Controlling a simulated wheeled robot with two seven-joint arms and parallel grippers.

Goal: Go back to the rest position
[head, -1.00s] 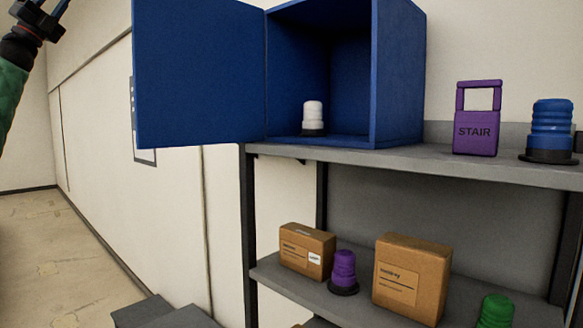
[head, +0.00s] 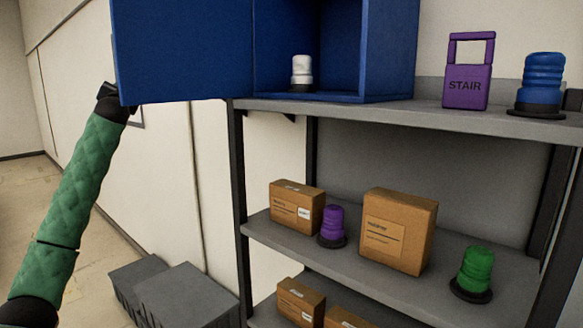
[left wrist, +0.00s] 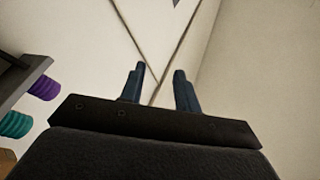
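My left arm, in a green sleeve, comes in from the lower left in the head view. Its end is partly hidden behind the lower left corner of the open blue cabinet door (head: 185,50). In the left wrist view the left gripper (left wrist: 159,85) has its two blue fingers apart with nothing between them, with pale wall beyond. My right gripper is in neither view. The blue cabinet (head: 390,50) stands open on the top shelf with a white beacon-like object (head: 301,73) inside.
A grey shelf unit (head: 380,112) fills the right. It bears a purple STAIR block (head: 466,88), a blue beacon (head: 542,80), cardboard boxes (head: 398,230), a purple beacon (head: 332,225) and a green beacon (head: 474,270). Grey boxes (head: 185,295) stand low beside it. Floor (head: 25,185) is clear at far left.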

